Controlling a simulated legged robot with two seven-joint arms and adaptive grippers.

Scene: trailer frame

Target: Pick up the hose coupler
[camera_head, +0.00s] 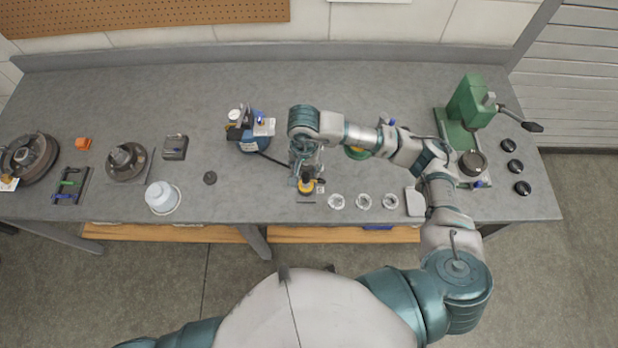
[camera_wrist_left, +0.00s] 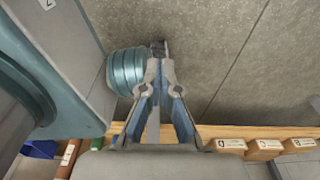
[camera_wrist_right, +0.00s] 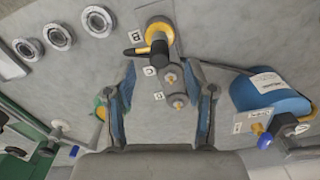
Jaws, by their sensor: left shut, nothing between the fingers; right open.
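A yellow-and-black fitting with a side lever (camera_wrist_right: 158,38), which may be the hose coupler, sits on a small labelled plate in the right wrist view. It also shows near the bench's front edge in the head view (camera_head: 307,186). Grey fittings with brass tips (camera_wrist_right: 173,84) stand beside it on the plate; I cannot tell for sure which piece is the coupler. My right gripper (camera_wrist_right: 162,78) is open and empty, its fingers either side of the grey fittings in that view. It also shows in the head view (camera_head: 304,172). My left gripper (camera_wrist_left: 160,72) is shut and empty, away from the bench top.
Three metal rings (camera_head: 363,201) lie right of the plate. A blue cylinder (camera_head: 249,142) stands to its left at the back. A green press (camera_head: 468,105) stands at the right, near three black knobs (camera_head: 515,166). A white pot (camera_head: 162,196) and discs are at the left.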

